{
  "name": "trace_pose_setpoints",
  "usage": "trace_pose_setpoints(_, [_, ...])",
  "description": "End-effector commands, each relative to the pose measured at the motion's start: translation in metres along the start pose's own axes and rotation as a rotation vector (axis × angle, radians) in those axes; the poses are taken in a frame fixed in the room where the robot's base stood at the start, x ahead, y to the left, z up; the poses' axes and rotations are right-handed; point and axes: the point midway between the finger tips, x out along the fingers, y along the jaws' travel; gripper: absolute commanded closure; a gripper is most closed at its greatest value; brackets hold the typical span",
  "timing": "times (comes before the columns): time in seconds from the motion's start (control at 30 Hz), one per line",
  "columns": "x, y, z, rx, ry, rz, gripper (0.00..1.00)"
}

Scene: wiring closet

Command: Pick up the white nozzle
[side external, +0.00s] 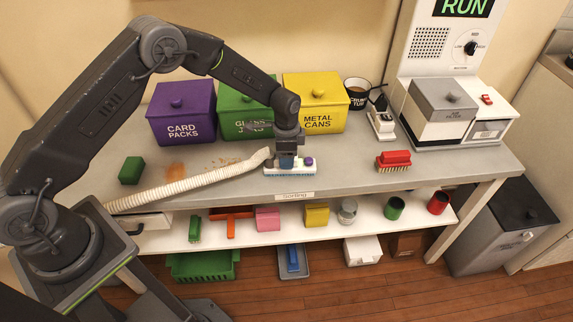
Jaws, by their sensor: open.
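A white nozzle (299,169), a low wide piece with a bluish lower edge and a small purple part at its right, lies near the front edge of the grey worktop (345,165). A ribbed white hose (190,182) runs from the lower left to its left side; whether they join is hard to tell. My gripper (287,165) points down over the nozzle's middle, and its jaws are open. The fingertips are small and partly merge with the nozzle, so contact cannot be told. The nozzle rests on the worktop.
Purple (181,116), green (243,120) and yellow (316,105) bins stand behind my gripper. A red brush (394,160) lies to the right and a green block (131,170) to the left. A grey-lidded box (441,110) stands at right. Worktop between nozzle and brush is clear.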

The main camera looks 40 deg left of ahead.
Motion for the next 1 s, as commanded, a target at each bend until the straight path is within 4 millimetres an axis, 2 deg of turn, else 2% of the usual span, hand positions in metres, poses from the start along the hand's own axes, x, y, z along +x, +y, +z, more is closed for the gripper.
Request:
trace_pose_setpoints(0.13, [0.0137,-0.0001,-0.0003,0.000,0.001,-0.001,0.43])
trace_pose_setpoints(0.4, [0.0151,0.0000,-0.0004,0.000,0.001,-0.001,0.44])
trace_pose_setpoints(1.0, [0.0145,-0.0001,-0.0006,0.000,0.002,-0.002,1.00])
